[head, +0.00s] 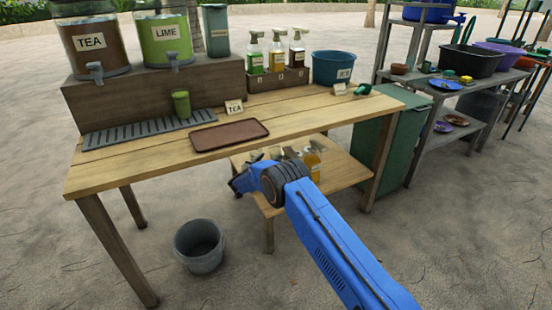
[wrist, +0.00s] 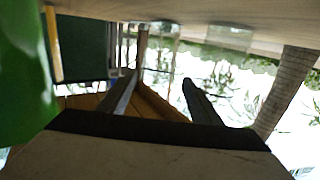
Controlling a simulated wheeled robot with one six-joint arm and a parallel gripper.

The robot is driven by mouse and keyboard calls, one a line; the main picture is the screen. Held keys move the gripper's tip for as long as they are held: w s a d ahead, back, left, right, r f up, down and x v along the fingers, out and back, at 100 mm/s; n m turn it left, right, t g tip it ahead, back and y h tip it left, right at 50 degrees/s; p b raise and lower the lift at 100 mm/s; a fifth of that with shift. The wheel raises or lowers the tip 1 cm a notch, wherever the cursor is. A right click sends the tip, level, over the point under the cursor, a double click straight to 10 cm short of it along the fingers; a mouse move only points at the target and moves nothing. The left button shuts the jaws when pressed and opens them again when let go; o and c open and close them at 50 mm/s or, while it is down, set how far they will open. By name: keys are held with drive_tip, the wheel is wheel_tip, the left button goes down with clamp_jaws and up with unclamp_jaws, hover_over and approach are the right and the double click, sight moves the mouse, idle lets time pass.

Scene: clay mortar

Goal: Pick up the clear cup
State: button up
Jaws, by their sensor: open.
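I cannot pick out a clear cup in the head view. In the wrist view, two faint see-through shapes, one left (wrist: 164,30) and one right (wrist: 230,37), show against a pale wooden surface at the top. I cannot tell whether either is the clear cup. My gripper (head: 240,182) is beside the front edge of the table, over the lower shelf's left part. Its two fingers stand apart in the wrist view (wrist: 160,88), with nothing seen held between them. A blurred green object (wrist: 20,75) fills the wrist view's left edge.
The wooden table (head: 330,115) bears a brown tray (head: 229,135), a green cup (head: 181,104), dispensers and spray bottles. Bottles stand on the lower shelf (head: 343,172) behind my arm. A grey bucket (head: 199,246) is on the ground; a crowded rack (head: 440,148) stands right.

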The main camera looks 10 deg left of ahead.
sight(272, 155)
drive_tip(key=shift+x, duration=3.75)
drive_tip(key=shift+d+r, duration=0.1)
drive_tip(key=shift+r, duration=0.05)
drive_tip(key=c, duration=0.7)
